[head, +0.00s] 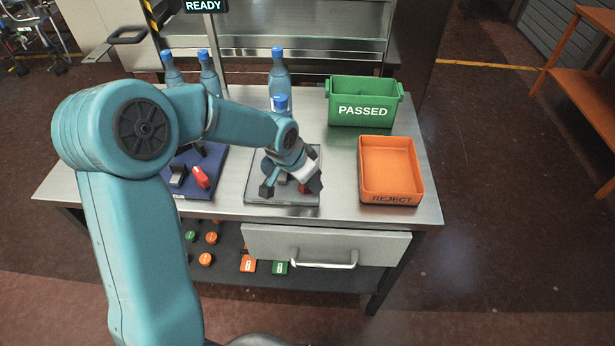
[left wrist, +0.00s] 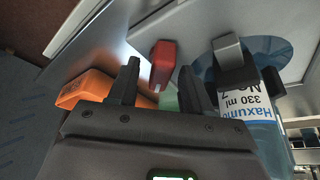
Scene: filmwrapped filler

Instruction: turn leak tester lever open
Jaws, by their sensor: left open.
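The leak tester is a grey plate (head: 255,188) on the steel table, with a bottle (head: 281,103) standing at its back. The bottle's label also shows in the left wrist view (left wrist: 245,105), beside a grey and black block (left wrist: 232,62). My left gripper (head: 291,188) is low over the plate and hides much of it. A red lever handle (head: 304,188) shows by its fingers. In the left wrist view the red handle (left wrist: 162,62) appears between the tips of the open gripper (left wrist: 160,72). I cannot tell if they touch. My right gripper is out of view.
Several blue-capped bottles (head: 278,72) stand behind. A green PASSED bin (head: 362,112) and orange REJECT tray (head: 390,200) stand right. A drawer (head: 325,245) is below.

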